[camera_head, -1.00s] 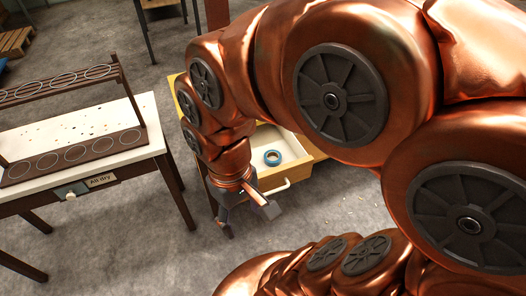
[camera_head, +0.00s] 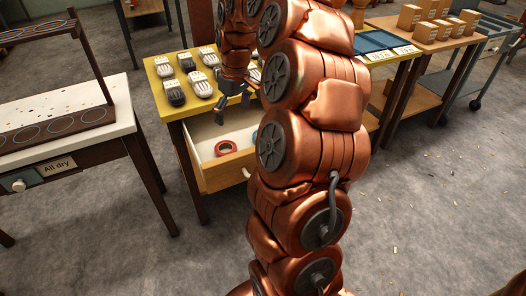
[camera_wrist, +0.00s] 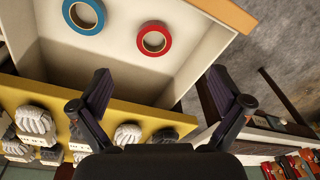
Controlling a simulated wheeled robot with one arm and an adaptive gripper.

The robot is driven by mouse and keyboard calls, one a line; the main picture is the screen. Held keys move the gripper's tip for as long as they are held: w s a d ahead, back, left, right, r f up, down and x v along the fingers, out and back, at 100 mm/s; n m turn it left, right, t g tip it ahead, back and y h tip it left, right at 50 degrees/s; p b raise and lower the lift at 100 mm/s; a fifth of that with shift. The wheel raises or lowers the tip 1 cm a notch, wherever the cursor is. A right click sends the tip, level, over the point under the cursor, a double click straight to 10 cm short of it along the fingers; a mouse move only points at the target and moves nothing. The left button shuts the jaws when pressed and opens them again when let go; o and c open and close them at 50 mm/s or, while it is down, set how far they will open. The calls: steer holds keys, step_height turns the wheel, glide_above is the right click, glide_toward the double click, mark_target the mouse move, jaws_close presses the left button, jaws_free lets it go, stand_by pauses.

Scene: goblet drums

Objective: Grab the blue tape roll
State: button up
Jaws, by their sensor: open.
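The blue tape roll (camera_wrist: 84,30) lies in the open drawer, at the upper left of the wrist view, cut slightly by the top edge. In the head view only a sliver of it (camera_head: 254,137) shows beside my arm. A red tape roll (camera_wrist: 154,53) lies next to it, also visible in the head view (camera_head: 225,153). My gripper (camera_wrist: 158,88) is open and empty, its two fingers wide apart. In the head view my gripper (camera_head: 232,106) hangs above the back of the drawer, near the yellow tabletop edge, apart from both rolls.
The drawer (camera_head: 222,177) is pulled out below a yellow table (camera_head: 158,97) bearing several pairs of gloves (camera_head: 175,92). A white-topped table (camera_head: 119,98) stands at left. Tables with blue trays and boxes stand at right. The floor before the drawer is clear.

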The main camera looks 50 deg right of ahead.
steer(key=d+f+m+b, duration=0.1)
steer(key=d+f+b, duration=0.3)
steer(key=d+f, duration=0.65)
steer(key=shift+h, duration=0.4)
steer(key=shift+w+d+f+b, duration=0.1)
steer(key=shift+d+f+b, duration=0.3)
steer(key=shift+f, duration=0.6)
steer(key=shift+w+d+f+b, duration=0.15)
steer(key=shift+d+f+b, duration=0.25)
steer(key=shift+f, duration=0.55)
steer(key=shift+w+d+f+b, duration=0.1)
steer(key=shift+d+f+b, duration=0.3)
steer(key=shift+f, duration=0.6)
steer(key=shift+c, duration=0.2)
steer(key=c, duration=1.2)
